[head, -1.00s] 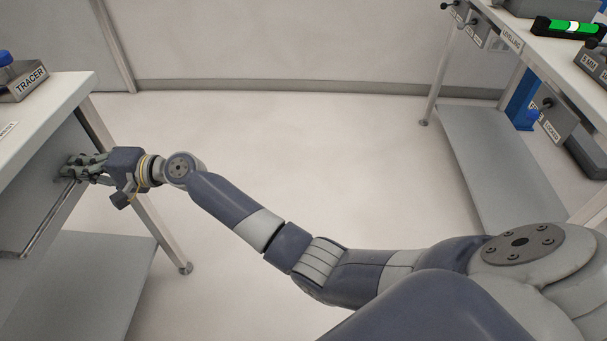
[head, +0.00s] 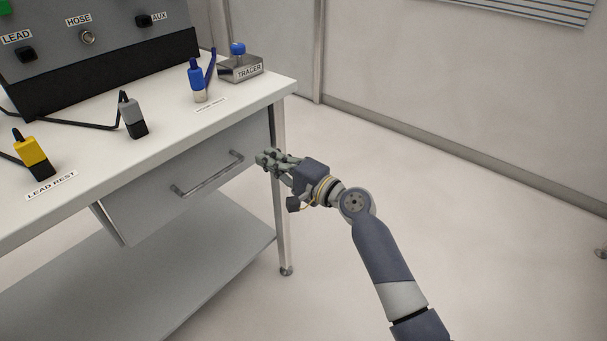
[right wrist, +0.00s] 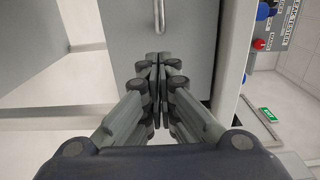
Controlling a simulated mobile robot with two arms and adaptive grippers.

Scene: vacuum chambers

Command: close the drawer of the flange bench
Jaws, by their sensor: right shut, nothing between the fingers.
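The drawer (head: 150,205) of the bench (head: 75,215) is a grey front with a bar handle (head: 208,174) under the white top. It looks closed or nearly so; I cannot tell if a small gap remains. My right gripper (head: 263,160) is shut and empty, at the right end of the drawer front, just right of the handle. In the right wrist view the shut fingers (right wrist: 157,60) point at the grey drawer front (right wrist: 190,50), with the handle (right wrist: 159,15) ahead of them. Whether the fingertips touch the front is unclear. My left gripper is not in view.
On the bench top stand a grey box labelled TRACER (head: 240,70), a blue connector (head: 197,80), a grey connector (head: 132,118), a yellow connector (head: 33,155) and a large panel unit (head: 90,50). A lower shelf (head: 190,270) lies below.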

